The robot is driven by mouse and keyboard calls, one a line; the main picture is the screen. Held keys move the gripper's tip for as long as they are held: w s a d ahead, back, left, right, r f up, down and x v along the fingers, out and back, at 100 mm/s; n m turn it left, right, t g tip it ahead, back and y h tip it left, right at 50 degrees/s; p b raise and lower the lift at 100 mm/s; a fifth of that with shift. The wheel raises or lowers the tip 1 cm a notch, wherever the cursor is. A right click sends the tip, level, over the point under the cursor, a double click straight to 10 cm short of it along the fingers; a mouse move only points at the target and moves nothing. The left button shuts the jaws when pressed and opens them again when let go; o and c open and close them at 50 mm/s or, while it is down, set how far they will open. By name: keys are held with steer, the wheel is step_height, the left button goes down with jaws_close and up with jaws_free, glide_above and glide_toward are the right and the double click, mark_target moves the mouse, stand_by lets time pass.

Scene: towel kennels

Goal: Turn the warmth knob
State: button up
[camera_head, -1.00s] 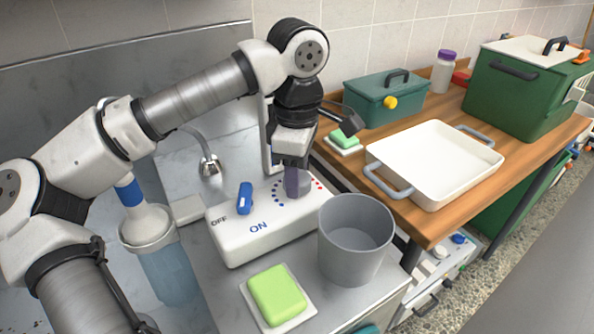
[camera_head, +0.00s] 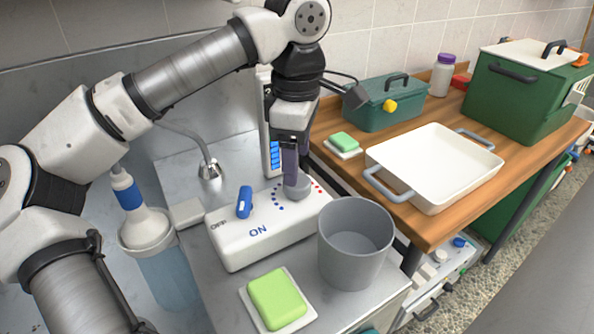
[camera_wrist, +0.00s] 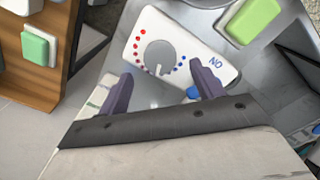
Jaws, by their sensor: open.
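The warmth knob (camera_head: 299,186) is a round grey dial on a white control box (camera_head: 240,246), ringed by red and blue dots. My gripper (camera_head: 291,172) is above and just behind the knob in the head view. In the wrist view its two purple fingers (camera_wrist: 160,88) are spread wide, with nothing between them, and the knob lies beyond their tips. A blue switch (camera_head: 244,202) marked OFF and ON sits left of the knob.
A grey bucket (camera_head: 354,243) stands close to the box's right end. A green sponge (camera_head: 277,298) lies on a dish in front. A white tray (camera_head: 435,166) and a teal toolbox (camera_head: 372,105) rest on the wooden table at the right.

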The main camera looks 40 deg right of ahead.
step_height(320, 180, up, 9)
steer(key=shift+r, duration=0.15)
stand_by(0.6)
